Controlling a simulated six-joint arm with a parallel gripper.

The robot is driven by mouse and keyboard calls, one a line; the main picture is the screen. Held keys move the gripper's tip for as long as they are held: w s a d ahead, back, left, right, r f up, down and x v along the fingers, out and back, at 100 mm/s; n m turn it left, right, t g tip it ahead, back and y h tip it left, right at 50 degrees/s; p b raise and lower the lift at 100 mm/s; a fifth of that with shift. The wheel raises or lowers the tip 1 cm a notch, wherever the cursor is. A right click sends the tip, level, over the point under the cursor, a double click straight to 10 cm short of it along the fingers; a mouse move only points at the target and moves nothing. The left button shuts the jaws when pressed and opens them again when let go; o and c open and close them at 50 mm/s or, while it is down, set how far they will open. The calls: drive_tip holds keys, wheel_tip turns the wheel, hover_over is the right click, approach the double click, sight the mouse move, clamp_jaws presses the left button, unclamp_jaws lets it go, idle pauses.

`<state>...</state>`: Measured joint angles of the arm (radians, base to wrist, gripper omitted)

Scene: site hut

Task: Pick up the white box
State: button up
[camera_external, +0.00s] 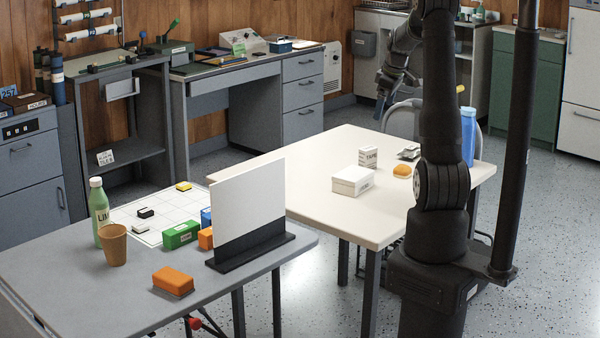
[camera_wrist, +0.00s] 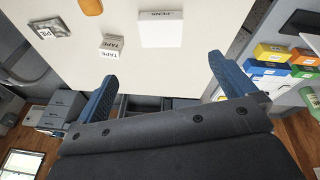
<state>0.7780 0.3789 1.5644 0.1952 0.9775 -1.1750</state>
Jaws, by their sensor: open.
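In the wrist view the white box (camera_wrist: 160,32), marked PENS, lies ahead of my gripper (camera_wrist: 165,85), a little left of the middle between the fingers. My gripper (camera_external: 381,104) is open and empty, with blue fingers spread wide. It hangs in the air past the table's far side, apart from the box. A smaller white box marked TAPE (camera_external: 368,157) stands behind the white box; it also shows in the wrist view (camera_wrist: 111,45).
An orange bun-like thing (camera_external: 402,171), a small packet (camera_external: 409,152) and a blue bottle (camera_external: 468,136) share the cream table (camera_external: 420,200). A white upright panel (camera_external: 250,196) stands on the grey table (camera_external: 60,280), among coloured blocks, a cup and a green bottle.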

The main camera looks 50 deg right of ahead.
drive_tip(key=w+a+f+n+g+h, duration=0.1)
drive_tip(key=w+a+f+n+g, duration=0.1)
drive_tip(key=w+f+n, duration=0.4)
drive_tip(key=n+h, duration=0.3)
drive_tip(key=n, duration=0.7)
approach(353, 173)
drive_tip(key=shift+g, duration=0.4)
drive_tip(key=x, duration=0.7)
drive_tip(key=shift+w+d+r, duration=0.1)
drive_tip(key=shift+w+d, duration=0.05)
drive_tip(key=shift+d, duration=0.25)
drive_tip(key=shift+w+a+x, duration=0.15)
drive_tip(key=shift+x, duration=1.15)
drive_tip(key=shift+w+a+x, duration=0.1)
drive_tip(key=shift+x, duration=1.15)
drive_tip(key=shift+f, duration=0.3)
drive_tip(key=c, duration=1.1)
